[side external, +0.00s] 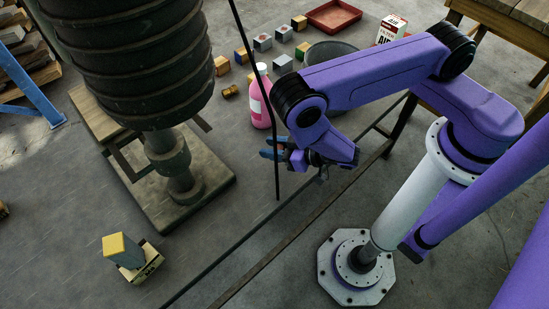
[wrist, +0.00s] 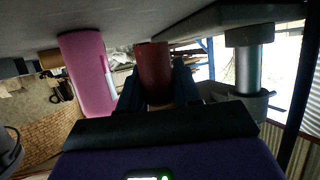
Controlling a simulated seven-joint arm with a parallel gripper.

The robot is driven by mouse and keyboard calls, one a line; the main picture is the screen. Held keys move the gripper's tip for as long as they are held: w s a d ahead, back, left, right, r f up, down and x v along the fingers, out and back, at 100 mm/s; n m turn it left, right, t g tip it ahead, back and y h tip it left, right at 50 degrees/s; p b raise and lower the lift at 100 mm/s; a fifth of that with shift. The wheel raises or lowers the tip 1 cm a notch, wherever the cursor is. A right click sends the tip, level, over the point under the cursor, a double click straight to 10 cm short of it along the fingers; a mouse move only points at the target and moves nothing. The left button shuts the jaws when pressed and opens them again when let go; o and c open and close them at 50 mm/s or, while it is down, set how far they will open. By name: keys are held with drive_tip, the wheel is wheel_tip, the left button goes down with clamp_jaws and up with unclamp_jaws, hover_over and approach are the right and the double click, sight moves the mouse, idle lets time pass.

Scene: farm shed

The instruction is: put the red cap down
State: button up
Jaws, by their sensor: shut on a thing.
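My gripper (side external: 274,150) is low over the concrete floor in the side view, just below and right of a pink bottle. In the wrist view my gripper's (wrist: 156,88) dark blue fingers are shut on the red cap (wrist: 153,68), a dark red cylinder between them. In the side view the cap is mostly hidden by the fingers and wrist, so I cannot tell whether it touches the floor.
The pink bottle (side external: 261,98) stands near my gripper; it also shows in the wrist view (wrist: 86,72). A grey tub (side external: 331,50), several small blocks (side external: 263,42) and a red tray (side external: 334,14) are behind. A ribbed black column (side external: 130,60) stands left.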

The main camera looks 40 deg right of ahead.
sight(273, 166)
drive_tip(key=shift+f, duration=2.2)
drive_tip(key=shift+f, duration=0.1)
drive_tip(key=o, duration=1)
drive_tip(key=v, duration=0.6)
drive_tip(key=shift+s, duration=0.1)
drive_tip(key=shift+s+d+r, duration=0.3)
drive_tip(key=shift+s+r, duration=0.1)
drive_tip(key=shift+s, duration=0.15)
